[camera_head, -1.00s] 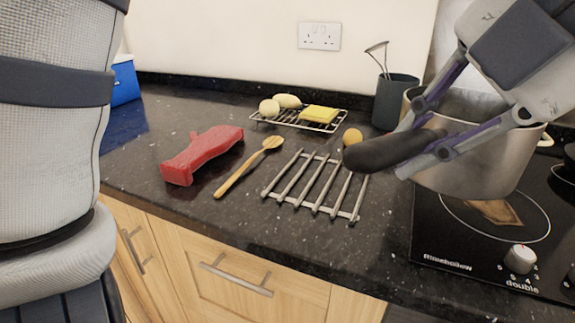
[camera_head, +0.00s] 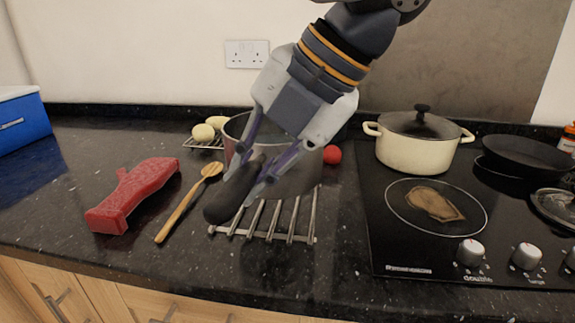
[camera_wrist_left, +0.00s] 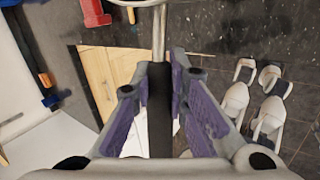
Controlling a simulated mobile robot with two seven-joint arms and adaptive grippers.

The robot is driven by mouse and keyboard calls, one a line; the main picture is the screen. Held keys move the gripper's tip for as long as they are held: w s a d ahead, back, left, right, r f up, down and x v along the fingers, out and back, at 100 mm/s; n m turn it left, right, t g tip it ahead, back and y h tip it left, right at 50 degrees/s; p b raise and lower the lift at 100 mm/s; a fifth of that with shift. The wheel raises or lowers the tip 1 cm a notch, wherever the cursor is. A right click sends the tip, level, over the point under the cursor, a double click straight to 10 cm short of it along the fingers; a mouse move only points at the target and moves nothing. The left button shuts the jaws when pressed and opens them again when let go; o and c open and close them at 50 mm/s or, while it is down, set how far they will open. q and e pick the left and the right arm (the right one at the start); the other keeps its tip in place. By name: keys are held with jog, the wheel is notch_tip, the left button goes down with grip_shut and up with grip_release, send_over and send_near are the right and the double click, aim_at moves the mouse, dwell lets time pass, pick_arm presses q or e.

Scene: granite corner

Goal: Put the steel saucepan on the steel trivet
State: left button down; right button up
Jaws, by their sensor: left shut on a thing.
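The steel saucepan (camera_head: 298,178) is over the back part of the steel trivet (camera_head: 266,236) in the head view. The trivet's front bars show below it; its back is hidden. I cannot tell whether the pan touches the bars. My left gripper (camera_head: 252,182) is shut on the saucepan's dark handle (camera_head: 231,194), which points toward the counter's front left. In the left wrist view, the handle (camera_wrist_left: 159,112) lies between the purple fingers, with its steel stem (camera_wrist_left: 159,38) running up to the pan's rim. My right gripper is not in view.
A red mitt-like thing (camera_head: 132,193) and a wooden spoon (camera_head: 186,206) lie left of the trivet. A red ball (camera_head: 332,154) and a rack (camera_head: 207,143) are behind. Right is the hob (camera_head: 385,250) with a lidded cream pot (camera_head: 415,150) and a dark pan (camera_head: 528,158).

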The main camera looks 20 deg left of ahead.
pick_arm(q)
jog(key=shift+w+a+f, duration=0.45)
jog(key=shift+w+f, duration=0.05)
jog(key=shift+f, duration=0.8)
jog(key=shift+w+a+f, duration=0.4)
jog(key=shift+w+f, duration=0.1)
jog(key=shift+f, duration=0.75)
jog(key=shift+w+a+f, duration=0.45)
jog(key=shift+w+f, duration=0.05)
jog(key=shift+f, duration=0.8)
jog(key=c, duration=1.6)
grip_release()
jog(key=shift+s+f, duration=0.1)
jog(key=shift+f, duration=0.05)
jog(key=v, duration=1.2)
